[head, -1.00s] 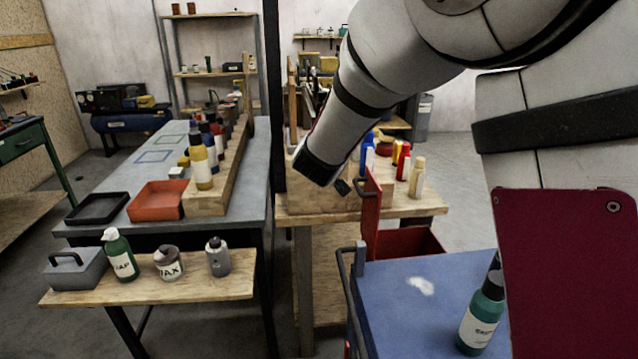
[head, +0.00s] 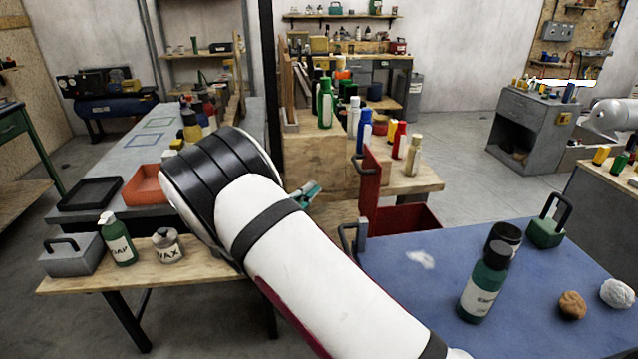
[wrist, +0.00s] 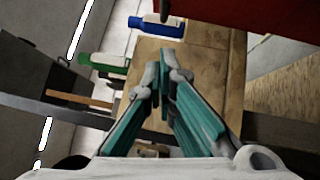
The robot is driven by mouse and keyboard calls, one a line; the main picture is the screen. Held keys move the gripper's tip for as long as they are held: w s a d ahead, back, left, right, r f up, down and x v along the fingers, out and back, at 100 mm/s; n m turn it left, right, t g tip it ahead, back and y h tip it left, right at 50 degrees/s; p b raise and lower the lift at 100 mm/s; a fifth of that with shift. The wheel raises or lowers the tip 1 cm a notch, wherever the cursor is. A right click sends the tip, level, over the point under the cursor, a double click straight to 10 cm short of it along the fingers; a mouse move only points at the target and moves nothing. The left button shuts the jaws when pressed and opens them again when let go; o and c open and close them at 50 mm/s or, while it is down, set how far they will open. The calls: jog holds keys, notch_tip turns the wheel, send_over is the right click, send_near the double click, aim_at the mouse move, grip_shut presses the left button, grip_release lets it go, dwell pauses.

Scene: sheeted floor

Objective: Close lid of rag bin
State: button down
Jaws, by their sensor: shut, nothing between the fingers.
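The red rag bin (head: 412,217) stands just behind the blue cart top, its front partly hidden by the cart. Its red lid (head: 370,192) stands upright at the bin's left side, open, with a dark handle (head: 358,166) on its left face. My gripper (head: 310,190) is to the left of the lid, mostly hidden behind my own arm; only a teal finger part shows. In the wrist view my gripper (wrist: 168,62) has its teal fingers together and empty. A red surface (wrist: 240,10) fills the top right there, apart from the fingertips; it looks like the lid or bin.
The wooden bench (head: 425,183) behind the bin carries several bottles, including a blue one (head: 364,130). The blue cart (head: 400,285) holds a green bottle (head: 484,285) and a green handled block (head: 546,232). A dark cart handle (head: 345,240) rises near the bin.

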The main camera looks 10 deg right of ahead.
send_near(352, 159)
jog(key=w, duration=0.3)
jog(key=shift+d+r+p, duration=0.15)
jog(key=shift+d+p, duration=0.25)
jog(key=shift+d, duration=0.35)
jog(key=shift+d+r+p, duration=0.15)
jog(key=shift+d+p, duration=0.2)
jog(key=shift+d, duration=0.4)
jog(key=shift+d, duration=0.1)
